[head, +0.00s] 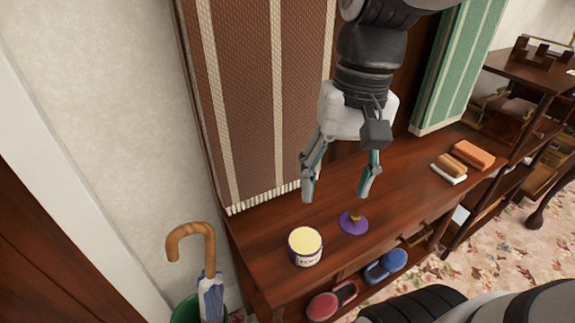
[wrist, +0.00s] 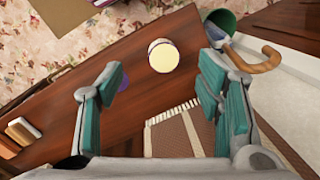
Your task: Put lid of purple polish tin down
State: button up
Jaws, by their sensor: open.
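My gripper (head: 337,196) is open and empty above the shelf, behind the tin and lid in the head view. In the wrist view the tin (wrist: 163,55) shows ahead between the open fingers of my gripper (wrist: 160,78). The lid is mostly hidden behind the left finger there.
An orange block (head: 474,154) and a tan brush (head: 451,166) lie at the shelf's right. Striped brown cloth (head: 262,90) hangs behind. Red (head: 331,300) and blue (head: 385,267) items lie on the lower shelf. An umbrella (head: 210,290) stands in a green bin at the left.

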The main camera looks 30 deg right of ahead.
jog(key=s+a+n+t+h, duration=0.1)
jog(key=s+a+n, duration=0.3)
jog(key=s, duration=0.4)
jog(key=shift+s+f+n+t, duration=0.3)
jog(key=shift+f+n, duration=0.05)
jog(key=shift+n, duration=0.15)
jog(key=shift+w+r, duration=0.1)
